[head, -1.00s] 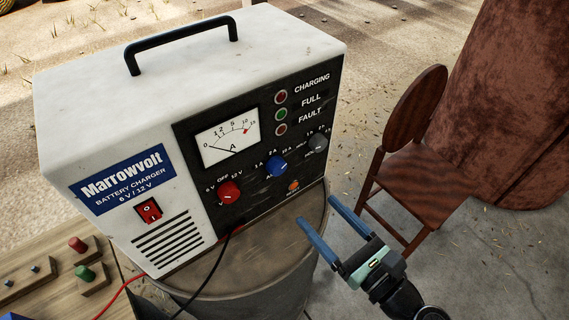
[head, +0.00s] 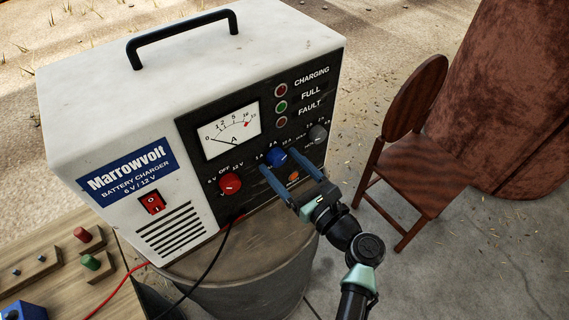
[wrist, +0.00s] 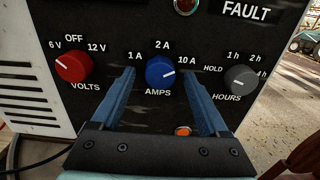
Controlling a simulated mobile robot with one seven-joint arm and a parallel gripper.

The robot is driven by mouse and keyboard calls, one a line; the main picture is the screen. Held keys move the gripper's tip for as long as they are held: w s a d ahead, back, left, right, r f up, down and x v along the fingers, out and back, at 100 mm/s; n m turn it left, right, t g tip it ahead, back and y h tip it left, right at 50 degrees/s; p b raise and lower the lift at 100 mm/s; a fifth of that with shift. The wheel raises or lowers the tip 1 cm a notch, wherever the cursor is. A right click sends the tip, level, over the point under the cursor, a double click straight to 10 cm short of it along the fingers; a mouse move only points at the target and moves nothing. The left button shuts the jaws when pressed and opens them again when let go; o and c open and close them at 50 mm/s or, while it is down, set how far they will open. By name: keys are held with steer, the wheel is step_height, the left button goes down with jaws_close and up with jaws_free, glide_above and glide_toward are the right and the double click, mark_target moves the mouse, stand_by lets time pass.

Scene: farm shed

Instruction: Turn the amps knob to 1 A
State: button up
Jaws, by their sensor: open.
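The blue amps knob (head: 276,157) is on the black front panel of the battery charger (head: 190,45). In the wrist view the amps knob (wrist: 160,72) sits between the labels 1 A on the left, 2 A above and 10 A on the right. Its white mark points right and slightly up, towards 10 A. My gripper (head: 278,160) is open, its blue fingers pointing at the panel. In the wrist view my gripper (wrist: 158,72) has one finger left and one right of the knob, with gaps on both sides. Whether the tips reach past the knob's face is unclear.
The red volts knob (wrist: 73,67) is left of the fingers and the grey hours knob (wrist: 241,80) is right. An orange button (wrist: 182,131) lies below. The charger stands on a round barrel top (head: 205,262). A wooden chair (head: 415,170) stands to the right.

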jaws_close()
stand_by(0.4)
steer(key=n+b, duration=0.2)
steer(key=n, duration=0.1)
steer(key=n+b, duration=0.2)
steer(key=shift+f+n, duration=0.2)
steer(key=shift+n, duration=0.2)
steer(key=n+b, duration=0.5)
steer(key=n, duration=0.1)
steer(key=n+b, duration=0.6)
steer(key=shift+d+n, duration=0.1)
steer(key=shift+n, duration=0.2)
steer(key=n+b, duration=0.4)
steer(key=shift+r, duration=0.1)
steer(key=shift+r+n+b, duration=0.15)
steer(key=shift+n+b, duration=0.4)
steer(key=shift+n, duration=0.15)
